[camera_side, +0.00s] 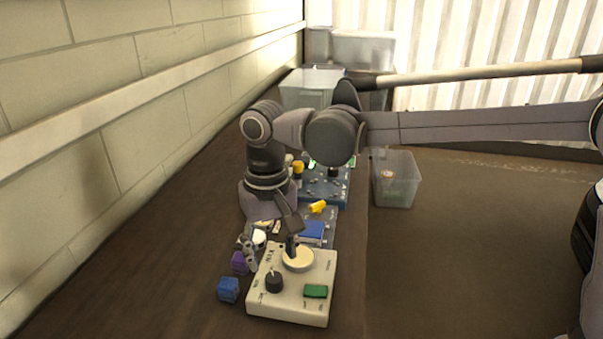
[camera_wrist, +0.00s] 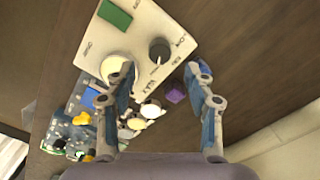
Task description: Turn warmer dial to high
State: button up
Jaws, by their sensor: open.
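A cream control box (camera_side: 291,314) sits at the near end of the bench, with a black dial (camera_side: 274,282), a round cream disc (camera_side: 299,260) and a green block (camera_side: 316,291) on top. In the wrist view the black dial (camera_wrist: 160,50) has a pale pointer line and small lettering around it, too blurred to read surely. My gripper (camera_side: 270,248) is open and empty, above the far edge of the box. In the wrist view my gripper's fingers (camera_wrist: 162,74) are spread wide; the dial lies beyond their tips, between their lines. The left finger overlaps the cream disc.
A blue cube (camera_side: 228,289) and a purple cube (camera_side: 240,263) lie left of the box. Behind it are a panel with a blue block (camera_side: 312,231) and yellow piece (camera_side: 317,207), and a blue panel (camera_side: 326,187). A clear bin (camera_side: 397,180) stands right; a wall runs along the left.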

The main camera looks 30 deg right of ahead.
aim_at(274, 277)
jog(key=shift+f, duration=2.95)
grip_shut()
